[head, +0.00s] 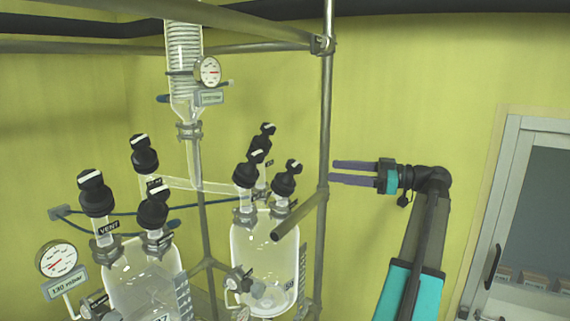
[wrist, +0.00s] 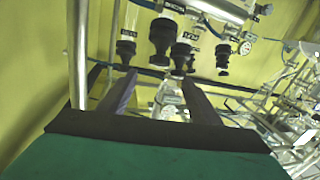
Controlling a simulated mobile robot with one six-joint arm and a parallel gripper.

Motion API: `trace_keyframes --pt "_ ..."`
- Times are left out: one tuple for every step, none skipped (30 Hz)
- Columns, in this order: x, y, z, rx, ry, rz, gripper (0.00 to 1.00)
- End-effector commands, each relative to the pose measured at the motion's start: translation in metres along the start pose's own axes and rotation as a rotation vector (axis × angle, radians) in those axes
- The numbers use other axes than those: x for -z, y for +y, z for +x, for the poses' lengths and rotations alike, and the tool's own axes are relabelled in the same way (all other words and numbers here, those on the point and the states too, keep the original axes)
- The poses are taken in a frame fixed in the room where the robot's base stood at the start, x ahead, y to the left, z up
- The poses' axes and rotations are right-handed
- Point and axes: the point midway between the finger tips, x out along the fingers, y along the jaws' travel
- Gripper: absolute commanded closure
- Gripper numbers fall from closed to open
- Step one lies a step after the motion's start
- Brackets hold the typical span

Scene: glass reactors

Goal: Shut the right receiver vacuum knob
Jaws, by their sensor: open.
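The right glass receiver (head: 265,255) carries several black knobs with white bars on top: one at left (head: 249,170), one at right (head: 286,180) and one behind (head: 266,140). Their labels are too small or hidden, so I cannot tell which one is vacuum. My gripper (head: 333,171) is right of these knobs, beyond a vertical frame post, its fingers pointing left, open and empty. In the wrist view, which looks inverted, the open fingers (wrist: 160,76) point toward several black knobs, including a large one (wrist: 161,38), with none between them.
A vertical metal post (head: 326,110) and a horizontal bar (head: 300,217) stand between my gripper and the right receiver. The left receiver (head: 142,270) has its own knobs, a VENT label and a gauge (head: 58,259). A glass condenser (head: 184,50) hangs above. Open room lies toward the door (head: 530,200).

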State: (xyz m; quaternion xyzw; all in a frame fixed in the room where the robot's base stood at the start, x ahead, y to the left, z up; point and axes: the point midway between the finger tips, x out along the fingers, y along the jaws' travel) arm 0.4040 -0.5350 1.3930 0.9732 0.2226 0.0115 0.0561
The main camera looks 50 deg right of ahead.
Motion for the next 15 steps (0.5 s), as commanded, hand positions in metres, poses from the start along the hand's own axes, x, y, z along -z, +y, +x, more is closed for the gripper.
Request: trace_keyframes --pt "0.0024 -0.0001 -0.002 -0.001 0.002 -0.006 0.43" --pt "0.003 -0.0002 -0.0025 -0.001 0.002 -0.008 0.43" --pt "0.0032 -0.0004 -0.0026 -0.001 0.003 -0.009 0.43" --pt "0.0031 -0.0004 -0.0025 -0.001 0.003 -0.009 0.43" --pt "0.003 -0.0004 -0.0023 -0.001 0.003 -0.009 0.43" --pt "0.0029 -0.0004 -0.0022 -0.001 0.003 -0.008 0.43" --pt "0.0028 -0.0004 -0.002 -0.001 0.003 -0.008 0.43" --pt "0.0027 -0.0004 -0.0019 -0.001 0.002 -0.008 0.43" --pt "0.0027 -0.0004 -0.0018 -0.001 0.002 -0.007 0.43" --pt "0.0027 -0.0004 -0.0016 0.0 0.002 -0.007 0.43" --pt "0.0027 -0.0004 -0.0014 0.0 0.002 -0.007 0.43" --pt "0.0027 -0.0005 -0.0009 0.0 0.002 -0.007 0.43" --pt "0.0028 -0.0005 -0.0002 0.0 0.002 -0.007 0.43" --pt "0.0029 -0.0006 0.0006 0.0 0.002 -0.007 0.43" --pt "0.0031 -0.0007 0.0021 0.001 0.002 -0.007 0.43"
